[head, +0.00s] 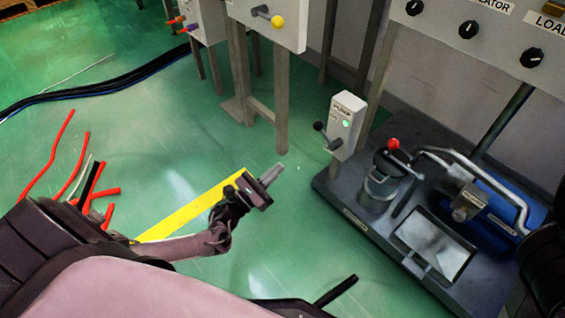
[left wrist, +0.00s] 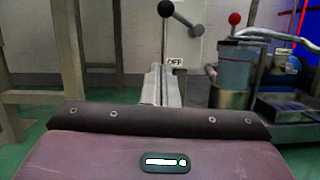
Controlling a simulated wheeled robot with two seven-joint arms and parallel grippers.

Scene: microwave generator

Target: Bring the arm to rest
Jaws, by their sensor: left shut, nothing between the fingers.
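My left arm comes in from the left in the head view. Its gripper (head: 271,174) is shut and empty, in the air over the green floor. The fingers also show in the left wrist view (left wrist: 162,85), pressed together and pointing at the off-labelled switch box. My right gripper is not in view; only a dark part of what looks like my own body shows at the right edge.
A pump switch box (head: 346,125) with a black-knobbed lever stands right of the gripper. Beyond it, a dark base (head: 335,192) carries a cylinder with a red knob (head: 393,144) and a blue motor (head: 500,215). Red cables (head: 62,140) and a yellow strip (head: 190,208) lie on the floor.

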